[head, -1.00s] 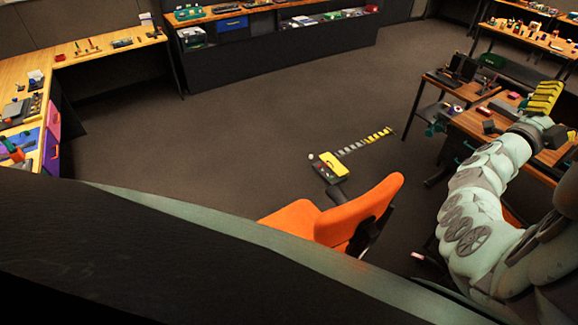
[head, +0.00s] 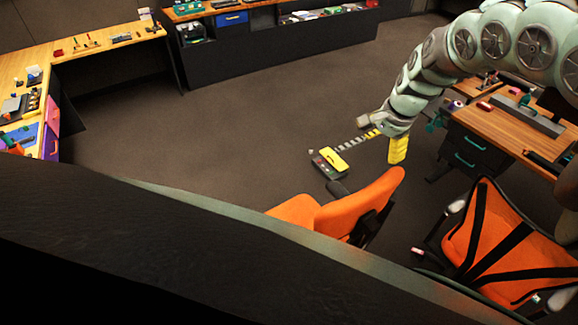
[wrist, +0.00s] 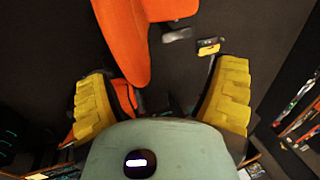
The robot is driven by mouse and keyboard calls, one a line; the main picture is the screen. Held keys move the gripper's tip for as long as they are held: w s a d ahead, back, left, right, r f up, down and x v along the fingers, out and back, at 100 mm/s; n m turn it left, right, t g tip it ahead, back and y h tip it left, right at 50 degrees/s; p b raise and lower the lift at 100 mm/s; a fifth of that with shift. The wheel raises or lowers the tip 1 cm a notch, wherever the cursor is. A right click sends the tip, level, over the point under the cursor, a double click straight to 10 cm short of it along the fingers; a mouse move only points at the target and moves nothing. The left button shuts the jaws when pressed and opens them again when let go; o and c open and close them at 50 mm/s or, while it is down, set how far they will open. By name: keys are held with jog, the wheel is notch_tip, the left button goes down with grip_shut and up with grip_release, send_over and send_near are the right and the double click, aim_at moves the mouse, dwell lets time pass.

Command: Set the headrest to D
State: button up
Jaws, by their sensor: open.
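No part marked as a headrest or with a letter D can be made out. A dark panel with a yellow part (head: 330,161) lies on the floor, with a strip of grey and yellow segments (head: 354,143) running from it toward my gripper. The panel also shows small in the wrist view (wrist: 208,47). My gripper (head: 398,150), with yellow fingers, hangs in the air to the right of the panel in the head view. In the wrist view my gripper (wrist: 165,75) is open, its fingers wide apart with nothing held. The arm hides part of the strip's far end.
An orange chair (head: 345,210) stands in front of the panel, and a second orange chair (head: 500,240) stands to the right. A wooden desk with drawers (head: 500,135) is at the right. A small pinkish object (head: 417,251) lies on the floor. Open floor (head: 230,125) lies left of the panel.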

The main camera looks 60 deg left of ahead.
jog(key=d+h, duration=0.2)
jog(key=d, duration=0.2)
jog(key=b, duration=0.7)
send_over(371, 188)
jog(key=f, duration=0.6)
jog(key=d+f, duration=0.1)
jog(key=f, duration=0.1)
jog(key=shift+f, duration=0.4)
jog(key=shift+a+f, duration=0.25)
jog(key=shift+f, duration=0.1)
jog(key=shift+f+p, duration=0.4)
jog(key=shift+f, duration=0.35)
jog(key=shift+s+a+f+g+y+p, duration=0.15)
jog(key=shift+a+g+y+p, duration=0.15)
jog(key=shift+a+p, duration=0.55)
jog(key=shift+d+f+p, duration=0.15)
jog(key=shift+f+p, duration=0.25)
jog(key=shift+p, duration=0.3)
jog(key=shift+d+f+p, duration=0.25)
jog(key=shift+f+p, duration=0.05)
jog(key=shift+f, duration=0.25)
jog(key=shift+d+f+p, duration=0.2)
jog(key=shift+f+p, duration=0.05)
jog(key=shift+f, duration=0.25)
jog(key=shift+a+f, duration=0.2)
jog(key=shift+f, duration=0.35)
jog(key=shift+w+f, duration=0.25)
jog(key=shift+f, duration=0.25)
jog(key=shift+o, duration=0.2)
jog(key=shift+d, duration=0.1)
